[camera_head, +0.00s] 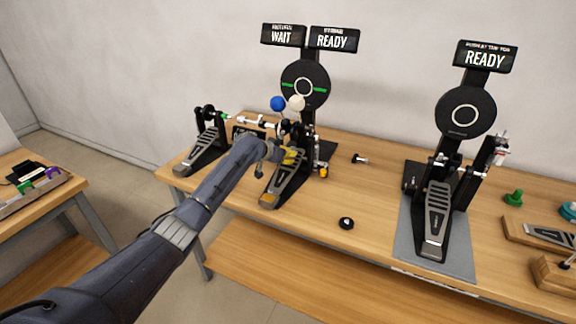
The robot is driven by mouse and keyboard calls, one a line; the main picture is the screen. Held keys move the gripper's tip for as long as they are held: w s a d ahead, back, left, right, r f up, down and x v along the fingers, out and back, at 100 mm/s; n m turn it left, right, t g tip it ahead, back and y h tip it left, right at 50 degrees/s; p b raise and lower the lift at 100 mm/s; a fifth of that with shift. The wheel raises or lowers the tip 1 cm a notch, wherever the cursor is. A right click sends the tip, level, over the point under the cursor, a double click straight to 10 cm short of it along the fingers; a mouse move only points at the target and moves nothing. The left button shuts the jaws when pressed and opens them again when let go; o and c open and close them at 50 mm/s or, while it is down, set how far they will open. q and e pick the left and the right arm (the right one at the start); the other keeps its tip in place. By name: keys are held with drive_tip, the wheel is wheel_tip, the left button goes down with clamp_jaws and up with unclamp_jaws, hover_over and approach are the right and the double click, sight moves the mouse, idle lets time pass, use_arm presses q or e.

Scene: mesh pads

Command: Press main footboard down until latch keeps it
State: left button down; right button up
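The footboard (282,190) of the middle pedal, which I take for the main one, is grey with a yellow front end and sits on the wooden table. It slopes down toward the table's front edge. My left arm comes in from the lower left, and its gripper (287,156) is over the upper part of this footboard. The gripper is small and partly hidden by my wrist, so its fingers and any contact are unclear. A latch cannot be made out. A blue beater ball (278,103) and a white one (297,102) stand above. My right gripper is out of view.
A second pedal (202,152) stands left, joined by a rod. Behind is a round black pad (304,84) with signs reading WAIT (283,35) and READY (334,39). Another pedal (437,215) stands right on a grey mat (405,240). A black knob (346,223) lies at the front.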

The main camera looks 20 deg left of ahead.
use_arm(q)
drive_tip(key=shift+s+f, duration=0.1)
drive_tip(key=shift+f, duration=1.65)
drive_tip(key=shift+a+r, duration=0.1)
drive_tip(key=shift+r, duration=1.55)
hover_over(275, 186)
drive_tip(key=shift+r, duration=0.1)
wheel_tip(275, 186, up, 4)
